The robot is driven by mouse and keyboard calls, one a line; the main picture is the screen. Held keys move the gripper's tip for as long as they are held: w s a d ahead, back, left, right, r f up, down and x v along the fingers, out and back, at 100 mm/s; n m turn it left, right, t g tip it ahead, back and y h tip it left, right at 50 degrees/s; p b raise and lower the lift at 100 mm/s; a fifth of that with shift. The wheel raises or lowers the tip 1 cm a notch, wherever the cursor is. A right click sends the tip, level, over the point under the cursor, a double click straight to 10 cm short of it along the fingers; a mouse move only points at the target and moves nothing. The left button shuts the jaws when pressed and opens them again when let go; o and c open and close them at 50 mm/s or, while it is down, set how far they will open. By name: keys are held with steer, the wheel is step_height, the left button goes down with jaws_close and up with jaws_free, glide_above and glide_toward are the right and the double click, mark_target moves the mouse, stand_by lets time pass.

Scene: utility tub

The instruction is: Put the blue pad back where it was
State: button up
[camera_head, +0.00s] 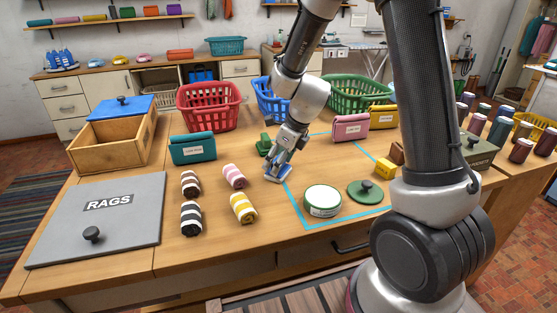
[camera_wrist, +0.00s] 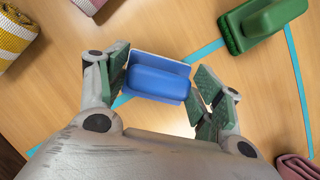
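The blue pad (camera_wrist: 158,78) has a blue grip on a paler base. In the wrist view it lies between the two green-padded fingers of my gripper (camera_wrist: 163,88). The fingers stand apart at its two ends, the left one very near or touching; firm contact on both ends does not show. In the head view my gripper (camera_head: 279,166) points down at the table, with the blue pad (camera_head: 279,177) at its fingertips beside the left edge of the blue tape outline (camera_head: 292,204). The pad looks at or just above the table top.
A green brush (camera_wrist: 262,22) lies close to my gripper. Several striped rolled cloths (camera_head: 234,176) lie left of it. A teal pouch (camera_head: 193,149) and red basket (camera_head: 208,107) stand behind.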

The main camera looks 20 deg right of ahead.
stand_by(0.3)
steer(key=s+d+r+n+h, duration=0.1)
steer(key=s+d+r+n, duration=0.4)
steer(key=r, duration=0.4)
steer(key=s+d+r+n, duration=0.3)
steer(key=s+r+n, duration=0.3)
steer(key=s+r, duration=0.25)
steer(key=s+d+r+n, duration=0.1)
steer(key=s+d+n, duration=0.1)
steer(key=s+n, duration=0.2)
steer(key=s+d+r+n+h, duration=0.1)
steer(key=s+d+n, duration=0.1)
steer(key=s+n, duration=0.2)
steer(key=s+d+r+n+t+h, duration=0.1)
steer(key=s+d+n, duration=0.2)
steer(key=s+n, duration=0.2)
steer(key=shift+n, duration=1.5)
